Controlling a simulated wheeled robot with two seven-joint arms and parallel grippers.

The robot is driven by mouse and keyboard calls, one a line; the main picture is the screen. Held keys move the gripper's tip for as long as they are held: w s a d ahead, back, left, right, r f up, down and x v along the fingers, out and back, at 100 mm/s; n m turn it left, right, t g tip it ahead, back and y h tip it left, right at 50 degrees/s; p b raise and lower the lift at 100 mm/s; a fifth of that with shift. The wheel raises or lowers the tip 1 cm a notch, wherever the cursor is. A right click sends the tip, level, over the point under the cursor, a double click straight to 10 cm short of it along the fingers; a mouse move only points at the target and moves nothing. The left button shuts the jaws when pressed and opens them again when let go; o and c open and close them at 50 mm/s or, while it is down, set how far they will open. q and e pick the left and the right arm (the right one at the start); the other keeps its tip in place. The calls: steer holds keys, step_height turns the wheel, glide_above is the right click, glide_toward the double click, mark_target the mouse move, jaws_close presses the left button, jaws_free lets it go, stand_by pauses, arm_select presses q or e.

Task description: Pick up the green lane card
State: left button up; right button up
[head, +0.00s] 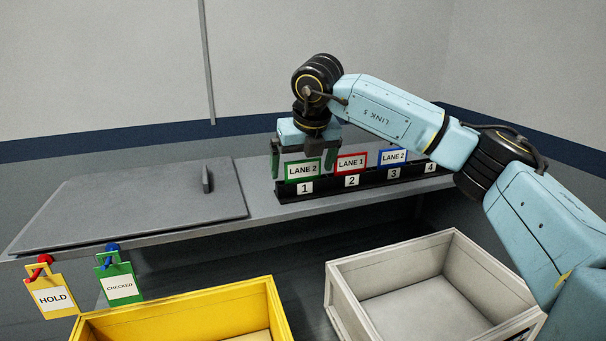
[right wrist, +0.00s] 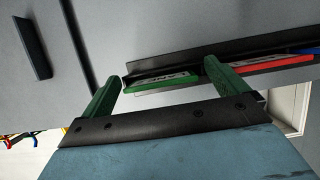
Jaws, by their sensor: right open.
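The green lane card (head: 302,170), reading LANE 2, stands upright in slot 1 of a black rack (head: 330,188). In the right wrist view its green edge (right wrist: 165,84) lies between my two fingers. My right gripper (head: 302,160) is open, with one green finger on each side of the card. I cannot tell whether either finger touches it. The card's top edge is partly behind the gripper in the head view. My left gripper is in neither view.
A red card (head: 351,163) and a blue card (head: 393,157) stand in slots 2 and 3; slot 4 shows no card. A grey lid panel (head: 130,205) lies left on the shelf. HOLD (head: 53,298) and CHECKED tags (head: 120,287) hang below. Yellow (head: 180,310) and white crates (head: 345,300) stand in front.

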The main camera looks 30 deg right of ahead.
steer(key=shift+f, duration=0.1)
steer(key=shift+c, duration=0.2)
steer(key=c, duration=1)
